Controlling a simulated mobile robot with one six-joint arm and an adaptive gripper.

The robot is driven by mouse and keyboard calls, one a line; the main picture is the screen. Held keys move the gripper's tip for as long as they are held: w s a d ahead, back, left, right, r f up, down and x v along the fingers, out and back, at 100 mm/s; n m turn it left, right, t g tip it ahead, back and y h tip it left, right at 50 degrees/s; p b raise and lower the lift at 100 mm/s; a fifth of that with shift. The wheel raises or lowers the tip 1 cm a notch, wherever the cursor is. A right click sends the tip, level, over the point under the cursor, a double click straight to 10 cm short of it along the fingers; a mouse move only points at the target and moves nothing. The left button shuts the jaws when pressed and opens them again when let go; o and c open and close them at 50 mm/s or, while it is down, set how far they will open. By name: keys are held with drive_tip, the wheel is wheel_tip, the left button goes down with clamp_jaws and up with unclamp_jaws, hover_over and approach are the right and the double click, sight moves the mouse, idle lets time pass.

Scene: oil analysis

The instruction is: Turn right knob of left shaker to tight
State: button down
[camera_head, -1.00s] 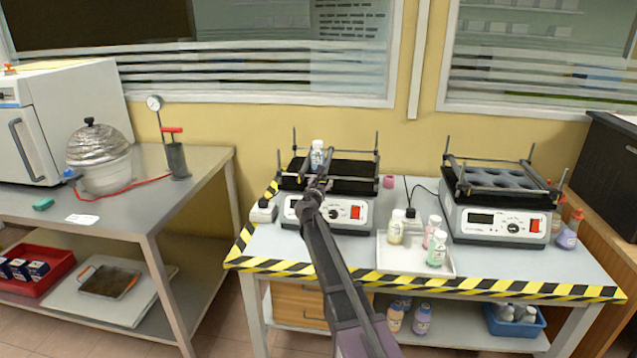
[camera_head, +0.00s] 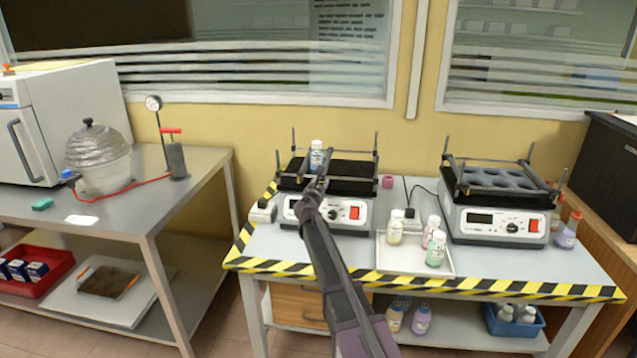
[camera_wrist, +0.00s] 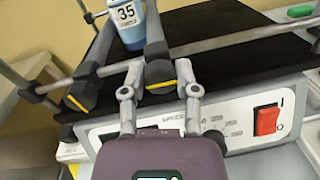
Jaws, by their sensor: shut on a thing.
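The left shaker (camera_head: 350,223) stands on the table with a black platform and a white front with a red switch; the wrist view shows this front close up (camera_wrist: 238,120). Two dark clamp bars run over the platform beside a blue-and-white bottle marked 35 (camera_wrist: 128,22). The right knob (camera_wrist: 158,72) is dark with a yellow line lying nearly level, tilted slightly. My gripper (camera_wrist: 160,74) is shut on it, one finger on each side. The left knob (camera_wrist: 80,94) is free, its yellow line slanted. In the head view my gripper (camera_head: 318,184) covers the knob.
The red switch (camera_wrist: 267,119) and dial are close below right of my gripper. A tray with several bottles (camera_head: 437,248) stands right of the left shaker, and a second shaker (camera_head: 500,222) beyond it. Upright posts rise at the platform corners.

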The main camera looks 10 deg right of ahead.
drive_tip(key=shift+w+a, duration=0.1)
drive_tip(key=m, duration=0.4)
drive_tip(key=shift+r+p, duration=0.1)
drive_tip(key=shift+p, duration=0.25)
drive_tip(key=m, duration=0.4)
drive_tip(key=shift+m+g+y, duration=0.3)
drive_tip(key=shift+y, duration=0.1)
drive_tip(key=m, duration=0.4)
drive_tip(key=shift+y+p, duration=0.3)
drive_tip(key=shift+p, duration=0.1)
drive_tip(key=m, duration=0.3)
drive_tip(key=shift+m, duration=0.4)
drive_tip(key=shift+y, duration=0.3)
drive_tip(key=shift+c, duration=1.8)
unclamp_jaws()
